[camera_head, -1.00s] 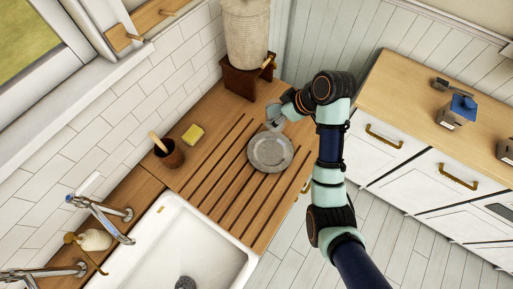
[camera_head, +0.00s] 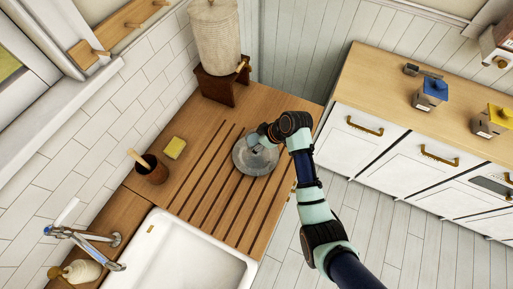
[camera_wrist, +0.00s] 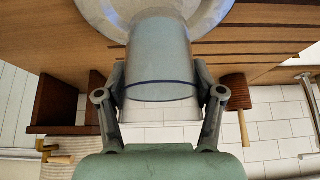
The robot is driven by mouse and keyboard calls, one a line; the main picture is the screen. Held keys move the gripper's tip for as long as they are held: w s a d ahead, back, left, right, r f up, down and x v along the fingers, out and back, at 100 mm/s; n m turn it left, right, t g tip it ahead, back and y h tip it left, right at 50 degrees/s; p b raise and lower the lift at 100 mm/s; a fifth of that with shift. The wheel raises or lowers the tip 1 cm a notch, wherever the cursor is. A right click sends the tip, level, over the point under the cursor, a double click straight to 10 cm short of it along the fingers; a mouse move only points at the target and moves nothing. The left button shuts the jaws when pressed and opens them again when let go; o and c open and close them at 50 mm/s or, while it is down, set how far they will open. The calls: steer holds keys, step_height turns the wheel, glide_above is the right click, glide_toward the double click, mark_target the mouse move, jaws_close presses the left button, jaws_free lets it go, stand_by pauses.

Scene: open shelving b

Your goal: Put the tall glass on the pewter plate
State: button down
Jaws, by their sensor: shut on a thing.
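The tall glass (camera_wrist: 158,50), clear with a dark blue line around it, is between the fingers of my gripper (camera_wrist: 160,82) in the wrist view. My gripper is shut on its sides. The far end of the glass overlaps the round grey pewter plate (camera_wrist: 108,22); I cannot tell whether they touch. In the head view the plate (camera_head: 246,168) lies on the grooved wooden counter. My gripper (camera_head: 259,143) is over the plate's upper part there, and the glass is small and hard to make out.
A brown pot with a wooden handle (camera_head: 152,172) and a yellow sponge (camera_head: 175,147) stand left of the plate. A white sink (camera_head: 190,255) is below. A large pale container (camera_head: 215,40) stands on a dark wooden stand (camera_head: 218,88) at the back.

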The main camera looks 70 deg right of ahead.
steer(key=shift+f, duration=2.15)
steer(key=shift+f+b, duration=0.1)
steer(key=shift+b, duration=0.2)
steer(key=shift+c, duration=0.8)
jaws_free()
steer(key=p+v, duration=0.1)
steer(key=v, duration=1.1)
steer(key=shift+p, duration=0.3)
